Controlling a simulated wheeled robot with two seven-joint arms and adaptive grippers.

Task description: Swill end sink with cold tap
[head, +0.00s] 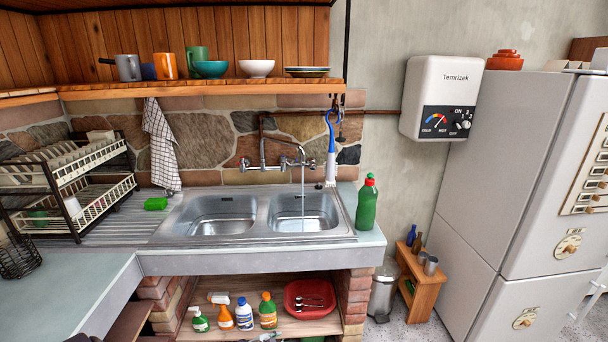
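The steel double sink (165,231) is set in the counter on the brick plinth. Its left basin (222,215) looks empty. A thin stream of water (303,190) falls from the spout into the right basin (318,213). The wall-mounted tap (262,165) has a handle at its left end (244,164) and another handle (284,162) to the right of its middle. I cannot tell which handle is cold. Neither of my grippers is in view.
A green bottle with a red cap (367,203) stands at the sink's right edge. A green sponge (156,203) lies on the drainboard, left of the basins. A dish rack (75,190) stands further left. A blue-and-white brush (331,150) hangs right of the tap.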

